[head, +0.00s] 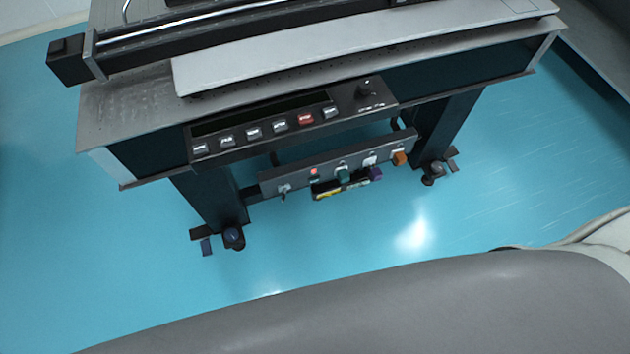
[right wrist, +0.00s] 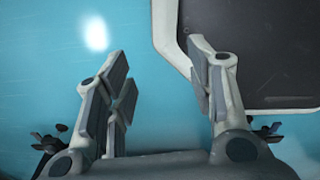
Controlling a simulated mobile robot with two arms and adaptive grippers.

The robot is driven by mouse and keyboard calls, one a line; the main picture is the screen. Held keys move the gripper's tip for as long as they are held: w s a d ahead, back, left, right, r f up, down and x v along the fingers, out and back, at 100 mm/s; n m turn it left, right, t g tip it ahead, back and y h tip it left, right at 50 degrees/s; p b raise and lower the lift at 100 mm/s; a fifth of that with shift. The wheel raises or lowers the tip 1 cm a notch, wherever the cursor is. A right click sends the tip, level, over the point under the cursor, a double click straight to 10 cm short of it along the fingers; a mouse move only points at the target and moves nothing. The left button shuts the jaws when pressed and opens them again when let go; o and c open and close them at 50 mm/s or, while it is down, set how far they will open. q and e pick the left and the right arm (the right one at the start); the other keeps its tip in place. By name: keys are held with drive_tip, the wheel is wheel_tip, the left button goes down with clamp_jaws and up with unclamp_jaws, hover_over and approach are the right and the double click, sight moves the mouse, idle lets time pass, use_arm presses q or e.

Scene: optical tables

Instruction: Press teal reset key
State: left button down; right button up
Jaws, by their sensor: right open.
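The teal key (head: 343,175) sits on a low grey control strip (head: 325,168) under the table's front edge, between a red light (head: 314,171) and a purple key (head: 375,174). It is small in the head view. My right gripper (right wrist: 165,88) is open and empty in the right wrist view, above the blue floor and the edge of a dark, pale-rimmed surface. The teal key does not show in that view. Neither gripper shows in the head view.
Above the strip is a black panel (head: 290,125) with several grey keys, one red key (head: 306,119) and a knob (head: 364,90). An orange key (head: 399,158) is at the strip's right end. Table legs (head: 210,200) flank the strip. The blue floor (head: 480,200) in front is clear.

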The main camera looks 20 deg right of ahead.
clamp_jaws()
idle(1.3)
